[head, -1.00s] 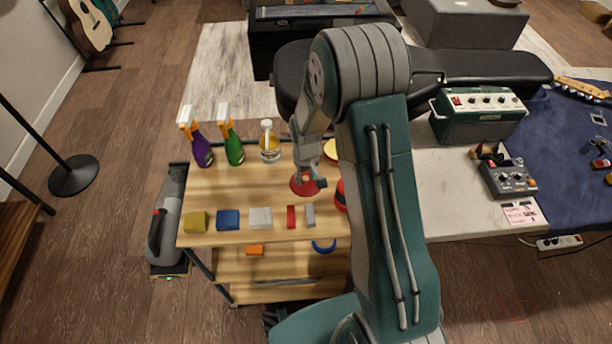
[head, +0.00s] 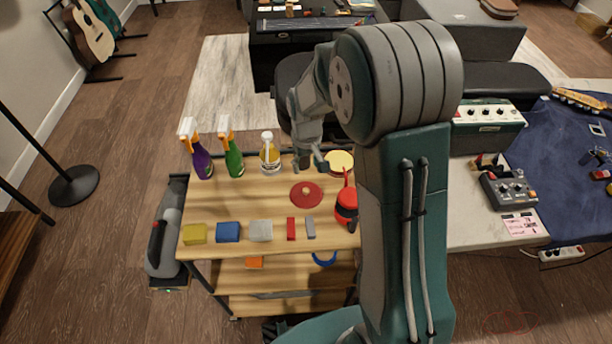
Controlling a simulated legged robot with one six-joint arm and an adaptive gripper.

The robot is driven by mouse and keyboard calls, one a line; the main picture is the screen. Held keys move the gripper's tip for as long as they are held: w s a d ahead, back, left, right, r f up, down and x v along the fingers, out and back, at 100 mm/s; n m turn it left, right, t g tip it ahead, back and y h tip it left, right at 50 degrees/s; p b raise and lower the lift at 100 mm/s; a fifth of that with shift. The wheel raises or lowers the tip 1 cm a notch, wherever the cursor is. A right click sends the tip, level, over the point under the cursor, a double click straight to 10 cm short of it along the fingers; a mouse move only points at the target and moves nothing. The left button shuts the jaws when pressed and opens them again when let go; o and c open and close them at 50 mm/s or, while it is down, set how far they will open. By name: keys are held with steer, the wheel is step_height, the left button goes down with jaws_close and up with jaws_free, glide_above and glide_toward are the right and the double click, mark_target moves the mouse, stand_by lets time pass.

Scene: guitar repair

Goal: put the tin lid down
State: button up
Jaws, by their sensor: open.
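A round tin with a pale yellow top (head: 340,161) stands just right of my gripper, partly hidden by my arm.
Purple (head: 202,155), green (head: 233,158) and clear yellow (head: 269,155) bottles stand along the cart's back edge. Yellow (head: 194,234), blue (head: 228,232), white, red and grey blocks line its front edge. The wood left of the lid is clear.

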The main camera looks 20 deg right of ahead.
steer(key=s+r+m+t, duration=0.1)
steer(key=s+r, duration=0.3)
steer(key=r, duration=0.3)
steer(key=s+r+t, duration=0.1)
steer(key=s+r, duration=0.4)
steer(key=r, duration=0.3)
steer(key=s+r+m+t, duration=0.1)
steer(key=s+r+t, duration=0.2)
steer(key=s, duration=1.1)
step_height(320, 180, up, 3)
steer(key=shift+s+r+t, duration=0.1)
steer(key=shift+s+t, duration=0.1)
steer(key=shift+t, duration=0.1)
